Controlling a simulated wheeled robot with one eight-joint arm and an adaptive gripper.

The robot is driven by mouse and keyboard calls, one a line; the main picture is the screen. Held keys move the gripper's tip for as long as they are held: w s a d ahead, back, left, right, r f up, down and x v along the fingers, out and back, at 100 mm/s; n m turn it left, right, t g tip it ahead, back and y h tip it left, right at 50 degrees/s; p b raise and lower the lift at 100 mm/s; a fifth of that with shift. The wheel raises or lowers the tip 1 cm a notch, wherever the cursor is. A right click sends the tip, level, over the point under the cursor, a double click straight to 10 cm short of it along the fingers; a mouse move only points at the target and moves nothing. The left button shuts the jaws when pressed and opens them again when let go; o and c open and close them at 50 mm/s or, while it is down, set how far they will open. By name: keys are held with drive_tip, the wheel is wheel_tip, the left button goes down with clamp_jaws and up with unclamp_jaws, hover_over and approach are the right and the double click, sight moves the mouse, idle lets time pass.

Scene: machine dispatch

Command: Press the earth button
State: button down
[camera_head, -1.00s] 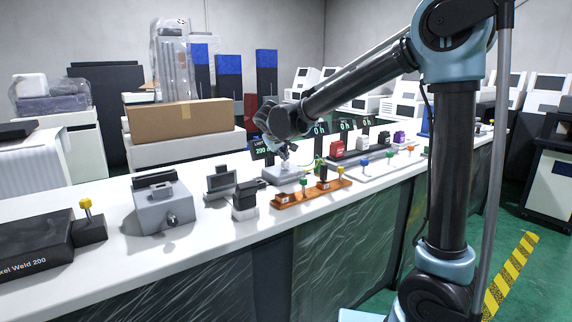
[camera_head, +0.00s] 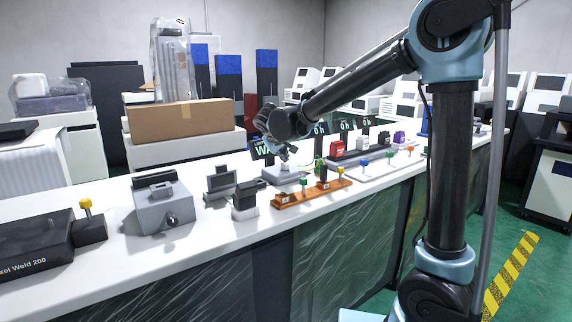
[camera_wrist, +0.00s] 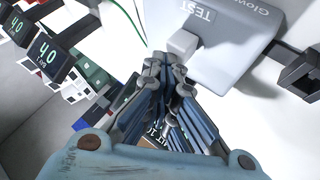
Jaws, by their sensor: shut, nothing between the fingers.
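A pale grey tester box (camera_wrist: 220,45) lies under my gripper in the wrist view, with the word TEST and part of another label on its top. A white square button (camera_wrist: 183,41) stands out near its edge. No earth label is readable on it. My gripper (camera_wrist: 168,68) is shut and empty, its fingertips close to this button; I cannot tell whether they touch it. In the head view my gripper (camera_head: 284,156) is over the same box (camera_head: 285,176), partly hiding it. A dark display (camera_head: 262,149) behind it shows green text starting with WA, partly hidden.
An orange-brown board (camera_head: 312,194) with small coloured knobs lies in front on the white counter. A grey device (camera_head: 164,203) and a small black-and-white unit (camera_head: 244,203) stand left. A cardboard box (camera_head: 180,121) is behind. Several dark displays (camera_wrist: 50,55) show in the wrist view.

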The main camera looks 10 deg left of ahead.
drive_tip(key=shift+r, duration=0.95)
drive_tip(key=shift+r, duration=2.5)
